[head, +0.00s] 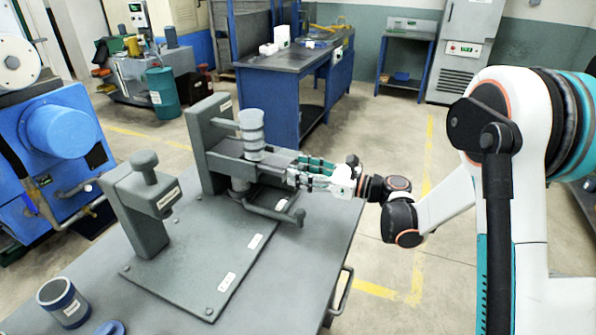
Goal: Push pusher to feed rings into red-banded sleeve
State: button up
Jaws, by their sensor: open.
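A grey feeder fixture (215,150) stands on a plate on the table, with an upright stack of grey rings (251,134) above its horizontal channel. My gripper (300,172) is open at the right end of that channel, its fingers pointing left towards the fixture. The pusher is hard to tell apart from the channel and fingers there, and I cannot tell whether the fingers touch it.
A grey post with a knob (145,200) stands left of the feeder. A bent grey handle (275,210) lies low in front of it. A blue round piece (110,327) is at the front edge. The plate's front part (190,265) is clear. A blue machine (60,140) stands left.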

jog(key=v, duration=0.4)
jog(key=shift+s+d+b, duration=0.1)
jog(key=shift+d+b, duration=0.2)
dwell(0.9)
